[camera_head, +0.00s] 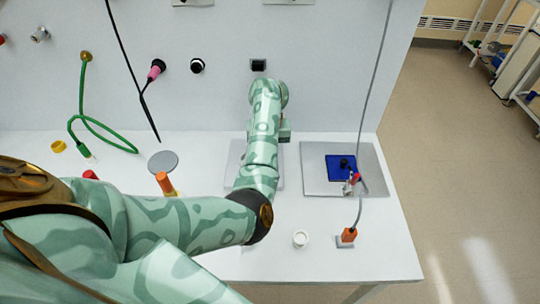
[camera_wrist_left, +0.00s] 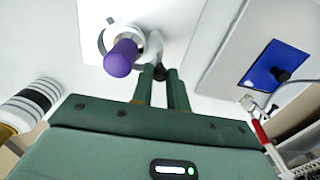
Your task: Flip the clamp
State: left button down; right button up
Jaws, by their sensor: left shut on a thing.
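A clamp with a purple grip (camera_wrist_left: 122,58) and a pale curved body shows in the left wrist view, in front of a pale grey plate (camera_wrist_left: 178,22). My left gripper (camera_wrist_left: 162,74) is shut, its green fingers close together beside the purple grip. A small dark part shows between the fingertips; what exactly they hold on the clamp is hard to see. In the head view my left arm covers the clamp and most of its plate (camera_head: 233,160). My right gripper is in neither view.
A grey plate (camera_head: 313,180) with a blue pad (camera_head: 335,172) and a cabled red-and-white tool (camera_head: 351,186) lies right of my arm. A green tube (camera_head: 88,118) and grey disc (camera_head: 163,161) are left.

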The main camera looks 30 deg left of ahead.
pick_arm(q)
jog(key=shift+w+a+n+b, duration=0.2)
jog(key=shift+a+n+b, duration=0.1)
jog(key=shift+n, duration=0.4)
